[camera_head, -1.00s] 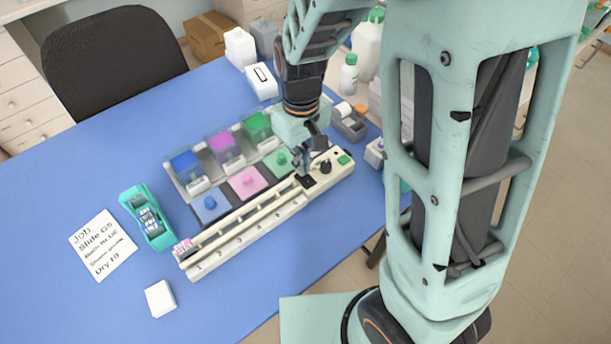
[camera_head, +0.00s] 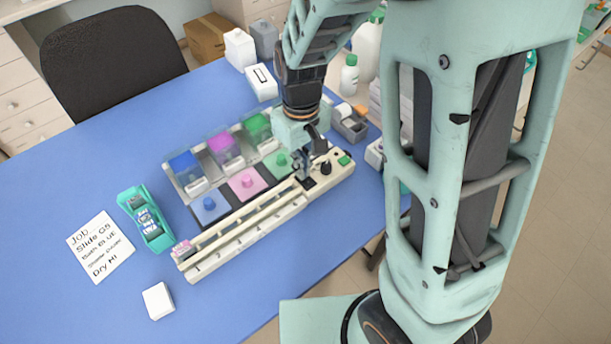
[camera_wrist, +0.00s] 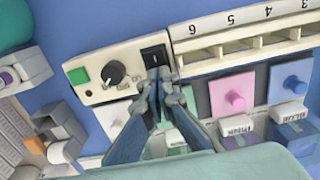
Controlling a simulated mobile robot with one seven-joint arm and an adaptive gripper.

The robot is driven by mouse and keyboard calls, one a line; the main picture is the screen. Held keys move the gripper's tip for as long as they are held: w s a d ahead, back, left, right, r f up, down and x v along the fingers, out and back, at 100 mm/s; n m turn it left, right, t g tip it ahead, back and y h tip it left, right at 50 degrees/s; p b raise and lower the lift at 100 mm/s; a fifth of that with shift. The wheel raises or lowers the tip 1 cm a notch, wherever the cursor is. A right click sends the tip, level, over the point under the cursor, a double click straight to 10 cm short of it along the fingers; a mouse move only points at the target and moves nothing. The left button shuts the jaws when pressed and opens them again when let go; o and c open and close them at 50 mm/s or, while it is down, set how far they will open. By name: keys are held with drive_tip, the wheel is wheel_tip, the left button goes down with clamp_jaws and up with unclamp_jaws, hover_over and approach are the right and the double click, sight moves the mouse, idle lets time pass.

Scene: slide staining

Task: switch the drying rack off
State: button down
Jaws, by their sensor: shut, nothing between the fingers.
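The drying rack (camera_head: 232,238) is a long cream unit with numbered slots, lying diagonally on the blue table. Its control panel (camera_wrist: 97,92) is at the right end in the head view. The panel carries a black rocker switch (camera_wrist: 154,57), a black round knob (camera_wrist: 114,72) and a green square (camera_wrist: 80,76). My gripper (camera_wrist: 160,77) is shut and empty. In the wrist view its fingertips are at the lower edge of the rocker switch and cover part of it. I cannot tell whether they touch it. In the head view my gripper (camera_head: 303,172) is over the panel end.
Staining trays with blue (camera_head: 209,204), pink (camera_head: 247,182) and green (camera_head: 281,160) knobs stand beside the rack. A teal slide holder (camera_head: 147,218), a written card (camera_head: 100,247) and a white block (camera_head: 158,301) lie to the left. Bottles stand behind.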

drive_tip(key=shift+r+p, duration=2.45)
drive_tip(key=shift+r, duration=0.95)
